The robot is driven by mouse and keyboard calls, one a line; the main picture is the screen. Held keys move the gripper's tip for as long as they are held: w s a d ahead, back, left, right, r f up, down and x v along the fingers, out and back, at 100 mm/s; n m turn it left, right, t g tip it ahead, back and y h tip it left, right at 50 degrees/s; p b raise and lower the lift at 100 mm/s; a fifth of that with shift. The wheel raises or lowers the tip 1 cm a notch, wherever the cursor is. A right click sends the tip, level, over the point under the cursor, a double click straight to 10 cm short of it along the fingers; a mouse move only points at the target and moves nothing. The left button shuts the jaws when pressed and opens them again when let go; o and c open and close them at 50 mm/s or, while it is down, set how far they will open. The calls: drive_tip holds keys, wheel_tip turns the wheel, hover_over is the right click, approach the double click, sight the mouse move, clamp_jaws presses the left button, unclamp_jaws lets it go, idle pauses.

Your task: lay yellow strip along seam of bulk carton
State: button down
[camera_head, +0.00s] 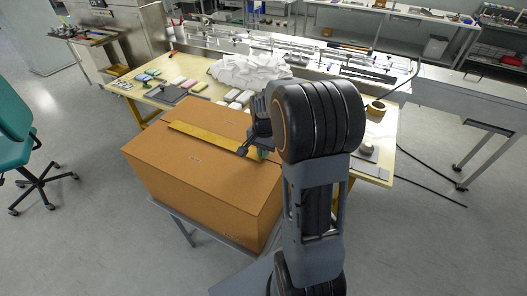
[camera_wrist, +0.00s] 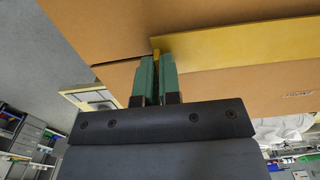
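The yellow strip (camera_head: 205,136) is long and flat. It lies across the top of the brown bulk carton (camera_head: 165,165), roughly in line with the carton's seam. In the wrist view the strip (camera_wrist: 240,43) runs right from my fingertips, and the seam line left of them leads toward it. The carton top (camera_wrist: 200,15) shows above and below it. My gripper (camera_wrist: 156,65) has green fingers close together at the strip's near end, with a small yellow edge between them. In the head view my gripper (camera_head: 245,150) is partly hidden by my arm. Contact beneath the strip is hidden.
A worktable (camera_head: 140,92) behind the carton holds a white heap (camera_head: 248,70), small packs and a tape roll (camera_head: 376,108). A long machine bench (camera_head: 330,62) stands beyond. A green chair (camera_head: 15,130) is at left. Floor is free between chair and carton.

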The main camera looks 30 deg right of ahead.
drive_tip(key=c, duration=1.2)
unclamp_jaws()
drive_tip(key=shift+c, duration=0.2)
drive_tip(key=o, duration=0.5)
drive_tip(key=shift+r, duration=0.2)
wheel_tip(320, 180, up, 8)
drive_tip(key=p, duration=0.6)
drive_tip(key=shift+f, duration=0.15)
